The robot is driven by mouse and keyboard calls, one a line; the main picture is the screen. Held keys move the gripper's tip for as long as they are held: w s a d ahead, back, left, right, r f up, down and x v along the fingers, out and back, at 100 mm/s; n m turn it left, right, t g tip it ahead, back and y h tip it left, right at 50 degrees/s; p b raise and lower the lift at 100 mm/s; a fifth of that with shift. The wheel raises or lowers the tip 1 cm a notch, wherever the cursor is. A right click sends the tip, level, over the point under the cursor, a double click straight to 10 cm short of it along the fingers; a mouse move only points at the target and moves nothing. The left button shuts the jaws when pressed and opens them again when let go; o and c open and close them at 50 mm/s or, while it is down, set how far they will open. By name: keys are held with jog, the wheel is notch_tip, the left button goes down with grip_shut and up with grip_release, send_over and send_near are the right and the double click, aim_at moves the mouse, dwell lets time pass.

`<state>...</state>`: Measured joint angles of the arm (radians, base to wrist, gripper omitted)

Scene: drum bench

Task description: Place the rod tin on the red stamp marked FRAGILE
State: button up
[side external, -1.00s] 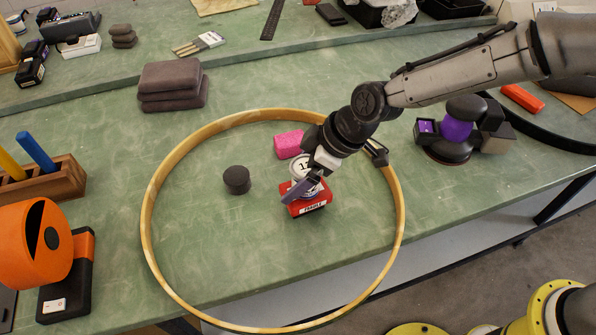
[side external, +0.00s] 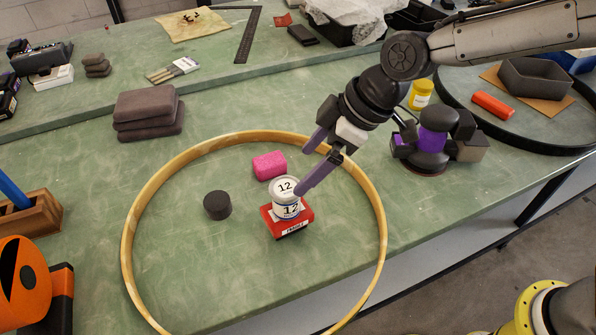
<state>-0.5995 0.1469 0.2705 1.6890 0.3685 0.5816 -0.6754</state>
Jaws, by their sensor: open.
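The rod tin (side external: 286,194), a small white and grey can marked 12, stands upright on the red FRAGILE stamp (side external: 303,219) inside the large wooden hoop. The stamp's label faces the front. My gripper (side external: 305,168) is open and empty, just above and to the right of the tin. Its purple fingers are spread apart, and the lower fingertip is close to the tin's upper right side. I cannot tell whether that fingertip touches the tin.
A wooden hoop (side external: 131,232) rings the stamp on the green bench. Inside it are a pink block (side external: 269,165) and a dark cylinder (side external: 217,205). Folded grey cloths (side external: 147,112) lie left behind it. A purple and black device (side external: 433,140) stands to the right.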

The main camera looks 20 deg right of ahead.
jog(key=shift+s+d+r, duration=0.1)
jog(key=shift+d+r, duration=0.05)
jog(key=shift+r, duration=0.15)
jog(key=s+d+r+m+t+h, duration=0.1)
jog(key=s+d+r+m, duration=0.15)
jog(key=d, duration=0.65)
jog(key=s+d+r+m+t+h, duration=0.15)
jog(key=s+d+r, duration=0.25)
jog(key=d, duration=0.4)
jog(key=s+d+f+m+h, duration=0.2)
jog(key=s+d+m, duration=0.5)
jog(key=s+d, duration=0.7)
jog(key=shift+s+d+f+m, duration=0.15)
jog(key=shift+s+f+m, duration=0.15)
jog(key=shift+s, duration=0.35)
